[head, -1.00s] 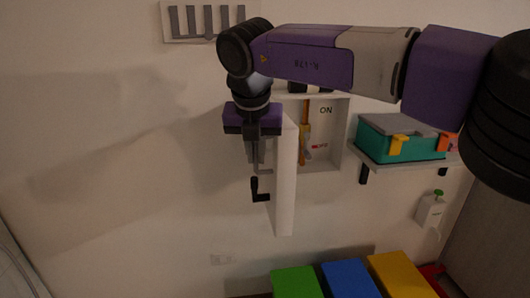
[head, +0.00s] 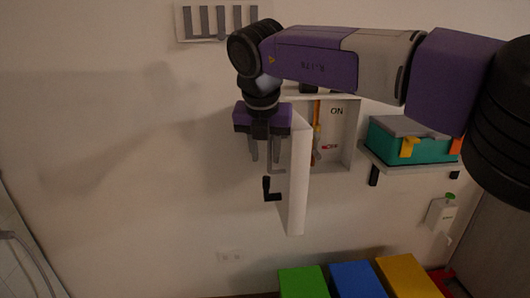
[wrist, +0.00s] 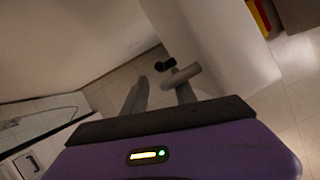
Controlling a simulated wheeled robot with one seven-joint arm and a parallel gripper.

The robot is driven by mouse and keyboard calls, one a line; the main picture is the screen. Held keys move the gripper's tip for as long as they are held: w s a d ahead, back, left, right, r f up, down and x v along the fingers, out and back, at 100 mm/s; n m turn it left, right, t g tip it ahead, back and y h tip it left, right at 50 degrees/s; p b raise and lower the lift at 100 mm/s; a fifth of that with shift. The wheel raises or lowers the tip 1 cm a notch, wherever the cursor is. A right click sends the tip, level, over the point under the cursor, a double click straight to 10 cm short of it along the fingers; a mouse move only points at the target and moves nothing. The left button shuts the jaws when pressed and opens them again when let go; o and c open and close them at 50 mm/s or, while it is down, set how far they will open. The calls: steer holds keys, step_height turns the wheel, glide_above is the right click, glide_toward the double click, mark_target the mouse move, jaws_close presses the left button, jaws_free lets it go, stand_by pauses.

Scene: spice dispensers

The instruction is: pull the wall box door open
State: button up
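The white wall box (head: 343,140) is on the wall in the head view, with its white door (head: 299,175) standing out from the wall, well open. The door (wrist: 218,40) also shows in the wrist view. A grey bar handle (wrist: 184,76) and a black crank (head: 270,192) are on the door's left face. My gripper (head: 265,158) is at that face, with its fingers apart and nothing held between them. In the wrist view one finger overlaps the handle; whether they touch is unclear.
Inside the box are an orange lever (head: 316,125) and ON and OFF marks. A shelf (head: 410,168) with a teal toolbox (head: 436,150) is to the right. Green (head: 302,283), blue (head: 354,279) and yellow (head: 407,276) boxes stand below. The wall at left is clear.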

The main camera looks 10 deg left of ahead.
steer(key=v, duration=0.8)
steer(key=shift+f, duration=0.1)
